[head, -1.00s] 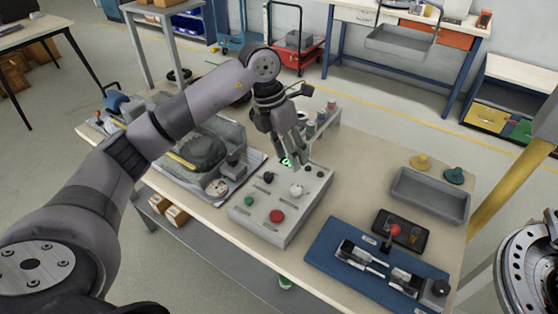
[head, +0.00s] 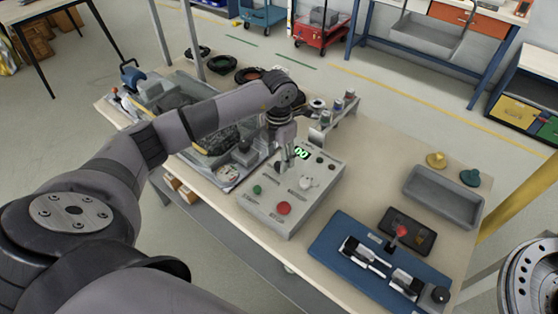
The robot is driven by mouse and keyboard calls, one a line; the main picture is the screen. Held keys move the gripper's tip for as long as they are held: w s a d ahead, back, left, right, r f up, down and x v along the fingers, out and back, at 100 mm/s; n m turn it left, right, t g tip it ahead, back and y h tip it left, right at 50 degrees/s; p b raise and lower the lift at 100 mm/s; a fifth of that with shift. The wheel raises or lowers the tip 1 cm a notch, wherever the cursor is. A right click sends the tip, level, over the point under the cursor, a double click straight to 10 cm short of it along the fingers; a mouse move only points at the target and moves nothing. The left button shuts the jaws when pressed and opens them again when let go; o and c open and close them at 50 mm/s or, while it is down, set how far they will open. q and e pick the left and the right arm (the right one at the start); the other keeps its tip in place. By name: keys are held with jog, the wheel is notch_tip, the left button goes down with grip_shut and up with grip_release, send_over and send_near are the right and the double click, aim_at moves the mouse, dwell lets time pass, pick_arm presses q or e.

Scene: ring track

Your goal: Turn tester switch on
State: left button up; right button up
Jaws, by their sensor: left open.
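The tester is a light grey box (head: 245,202) in the middle of the table. Its panel has a lit green display (head: 301,153), a white knob (head: 306,183), a red button (head: 284,208), a green button (head: 257,190) and small dark controls. My left gripper (head: 284,166) is open, pointing down over the panel's back left part, left of the display. Its fingers cover part of the panel, and I cannot tell if they touch it. I cannot make out which control is the switch or how it is set. My right gripper is out of view.
A machine with a grey bed (head: 222,172) stands left of the tester. A blue board (head: 333,257) with a fixture lies to the front right. Behind it are a grey tray (head: 443,196) and yellow and teal knobs. Small containers (head: 343,107) stand behind the tester.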

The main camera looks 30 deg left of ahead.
aim_at(279, 164)
pick_arm(q)
notch_tip(279, 164, down, 2)
jog(key=shift+f, duration=0.85)
jog(key=c, duration=0.6)
grip_shut()
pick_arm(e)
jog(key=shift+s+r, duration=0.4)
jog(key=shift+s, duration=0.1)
